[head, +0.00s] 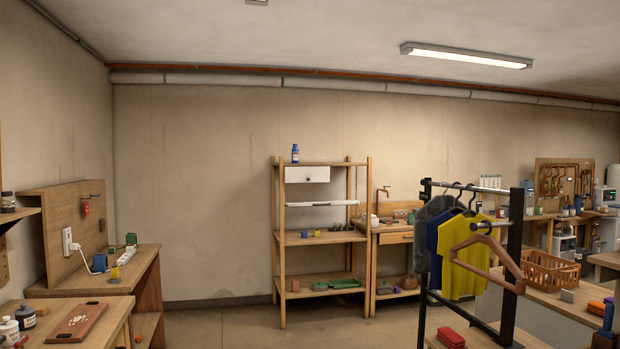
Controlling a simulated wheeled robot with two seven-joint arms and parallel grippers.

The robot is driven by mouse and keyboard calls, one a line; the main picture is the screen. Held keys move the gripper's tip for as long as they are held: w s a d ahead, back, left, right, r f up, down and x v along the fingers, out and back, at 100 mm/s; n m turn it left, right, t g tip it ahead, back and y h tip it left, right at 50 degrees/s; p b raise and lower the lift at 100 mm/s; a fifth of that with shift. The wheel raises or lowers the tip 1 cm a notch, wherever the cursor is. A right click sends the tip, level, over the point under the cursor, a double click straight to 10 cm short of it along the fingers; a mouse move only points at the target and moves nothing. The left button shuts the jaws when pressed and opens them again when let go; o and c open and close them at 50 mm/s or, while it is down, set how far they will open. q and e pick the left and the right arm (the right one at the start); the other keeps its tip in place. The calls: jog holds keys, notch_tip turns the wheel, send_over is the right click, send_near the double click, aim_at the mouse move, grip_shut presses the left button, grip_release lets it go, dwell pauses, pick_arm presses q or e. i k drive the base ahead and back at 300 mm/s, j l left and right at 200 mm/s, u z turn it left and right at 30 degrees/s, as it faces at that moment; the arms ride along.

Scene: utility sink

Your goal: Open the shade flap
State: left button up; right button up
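No part that I can surely name as the shade flap shows in the head view. A white front panel with a small dark knob (307,174) sits high in the wooden shelf unit at the middle and looks shut. I cannot tell whether it is the flap. A thin white board (322,203) lies level just below it. Neither of my grippers is in view.
A clothes rack (513,255) with shirts and a wooden hanger stands at the near right. A workbench (95,287) stands at the left. A wooden counter with a tap (380,193) adjoins the shelf unit (282,250). Floor (225,325) before the shelf is clear.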

aim_at(293, 174)
jog(key=i+l+u, duration=0.1)
jog(key=i+u, duration=0.15)
jog(key=i, duration=0.8)
jog(key=i+u, duration=0.15)
jog(key=i, duration=2.5)
jog(key=i+l+z, duration=0.15)
jog(key=i+z, duration=0.15)
jog(key=i, duration=0.45)
jog(key=i+z, duration=0.3)
jog(key=i, duration=0.45)
jog(key=i+j+z, duration=0.3)
jog(key=i, duration=0.45)
jog(key=i+l+u, duration=0.3)
jog(key=i, duration=0.45)
jog(key=i+l+u, duration=0.25)
jog(key=i+l, duration=0.45)
jog(key=l+z, duration=0.1)
jog(key=l, duration=0.5)
jog(key=i+l+z, duration=0.1)
jog(key=l, duration=0.5)
jog(key=i+l+z, duration=0.1)
jog(key=l, duration=0.8)
